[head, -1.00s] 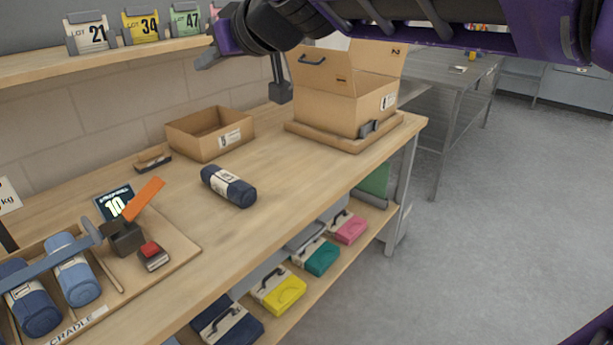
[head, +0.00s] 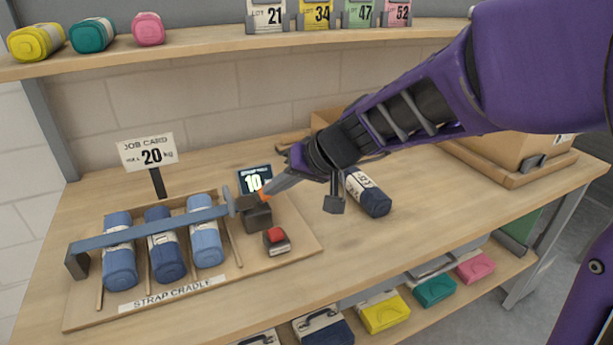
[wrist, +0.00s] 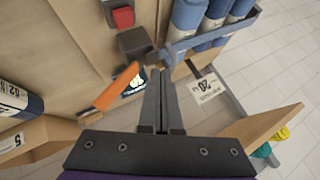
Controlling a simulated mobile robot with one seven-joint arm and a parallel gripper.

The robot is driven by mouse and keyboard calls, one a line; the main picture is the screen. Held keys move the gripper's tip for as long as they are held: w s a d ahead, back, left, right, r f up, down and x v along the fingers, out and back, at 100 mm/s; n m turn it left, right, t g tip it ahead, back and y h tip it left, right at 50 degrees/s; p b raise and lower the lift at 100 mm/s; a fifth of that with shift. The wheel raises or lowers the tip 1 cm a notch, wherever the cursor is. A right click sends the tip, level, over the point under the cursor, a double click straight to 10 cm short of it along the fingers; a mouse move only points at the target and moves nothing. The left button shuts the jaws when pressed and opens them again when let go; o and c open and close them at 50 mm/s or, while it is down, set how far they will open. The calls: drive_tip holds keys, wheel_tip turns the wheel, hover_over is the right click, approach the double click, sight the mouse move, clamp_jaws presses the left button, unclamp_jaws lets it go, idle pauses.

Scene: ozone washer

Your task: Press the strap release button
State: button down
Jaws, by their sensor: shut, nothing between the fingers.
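A red button (head: 274,235) sits on a small block at the right of the strap cradle board (head: 295,252). It also shows at the top of the wrist view (wrist: 123,17). A dark ratchet block (head: 257,215) stands behind it, with an orange lever (wrist: 118,88) that is mostly hidden behind my gripper in the head view. A blue strap (head: 150,230) runs left from the block across three rolled blue bundles (head: 206,240). My gripper (head: 268,192) is shut and empty, behind and above the button and close to the lever. Its fingers (wrist: 161,78) point toward the block.
A display reading 10 (head: 254,179) stands behind the block. A loose navy roll (head: 368,194) lies to the right. A job card sign (head: 148,153) reads 20 kg. A cardboard box (head: 510,155) stands at the right. A shelf (head: 200,51) overhangs the bench.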

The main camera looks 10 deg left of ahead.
sight(279, 235)
wheel_tip(279, 235, down, 8)
drive_tip(key=b, duration=0.4)
drive_tip(key=shift+r, duration=0.2)
drive_tip(key=shift+f+b, duration=0.2)
drive_tip(key=shift+b, duration=0.1)
drive_tip(key=shift+f, duration=0.1)
idle(1.5)
drive_tip(key=shift+f, duration=0.3)
drive_tip(key=shift+f, duration=0.65)
idle(0.8)
drive_tip(key=shift+r, duration=0.15)
drive_tip(key=shift+r+p, duration=0.55)
drive_tip(key=shift+r, duration=0.35)
drive_tip(key=shift+r+p, duration=1.55)
drive_tip(key=shift+r, duration=1)
